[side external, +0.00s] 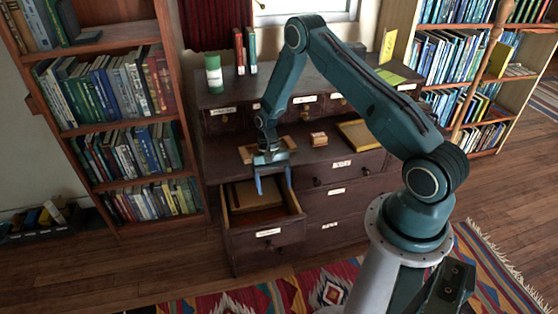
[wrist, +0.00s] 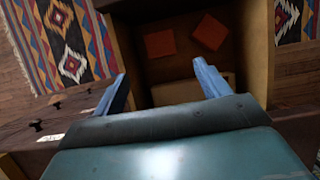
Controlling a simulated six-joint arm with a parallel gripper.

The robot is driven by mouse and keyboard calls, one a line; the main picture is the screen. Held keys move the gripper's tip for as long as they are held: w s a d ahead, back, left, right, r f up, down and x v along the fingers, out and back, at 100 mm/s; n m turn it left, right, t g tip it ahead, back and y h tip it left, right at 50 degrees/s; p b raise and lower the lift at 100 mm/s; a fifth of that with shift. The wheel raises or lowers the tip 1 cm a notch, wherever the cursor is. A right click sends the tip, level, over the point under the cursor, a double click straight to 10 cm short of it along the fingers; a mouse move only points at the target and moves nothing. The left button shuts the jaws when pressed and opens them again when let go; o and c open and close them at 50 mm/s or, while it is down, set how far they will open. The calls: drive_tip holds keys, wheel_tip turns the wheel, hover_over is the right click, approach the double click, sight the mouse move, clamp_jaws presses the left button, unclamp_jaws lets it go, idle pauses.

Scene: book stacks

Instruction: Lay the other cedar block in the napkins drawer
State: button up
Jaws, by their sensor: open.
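An open drawer (side external: 268,232) sticks out low on the left of the dark dresser; its label is too small to read. A tan flat item (side external: 242,195) lies toward its back. The wrist view shows the drawer's inside with two flat orange-red squares (wrist: 160,44) (wrist: 210,31), apart from each other; I cannot tell whether they are cedar blocks. My gripper (side external: 273,188) points down over the drawer, open, with nothing seen between its blue fingers. The fingers also show in the wrist view (wrist: 160,88). A small reddish-and-tan block-like item (side external: 318,139) sits on the dresser ledge.
A wooden tray (side external: 247,154) on the ledge is partly hidden behind my gripper. A yellow framed panel (side external: 361,134) lies to the right. A green canister (side external: 213,74) and upright books (side external: 245,50) stand on the dresser's top. Bookcases flank the dresser; a patterned rug (side external: 325,285) lies in front.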

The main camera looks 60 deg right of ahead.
drive_tip(key=s+a+r+n+t+h, duration=0.1)
drive_tip(key=a+r+n+t, duration=0.15)
drive_tip(key=r, duration=1.15)
drive_tip(key=s+a+r+n+t+h, duration=0.1)
drive_tip(key=a+r+n, duration=0.15)
drive_tip(key=r, duration=1.15)
drive_tip(key=s+a+r+n+t, duration=0.2)
drive_tip(key=s+r, duration=0.4)
drive_tip(key=s, duration=0.3)
drive_tip(key=s+a+r+n+t+h, duration=0.1)
drive_tip(key=s+a+r, duration=0.4)
drive_tip(key=s, duration=0.5)
wheel_tip(320, 180, up, 2)
drive_tip(key=shift+s+n+t, duration=0.25)
drive_tip(key=shift+n+t, duration=0.25)
drive_tip(key=shift+t, duration=0.65)
drive_tip(key=shift+a, duration=0.1)
drive_tip(key=shift+c, duration=0.3)
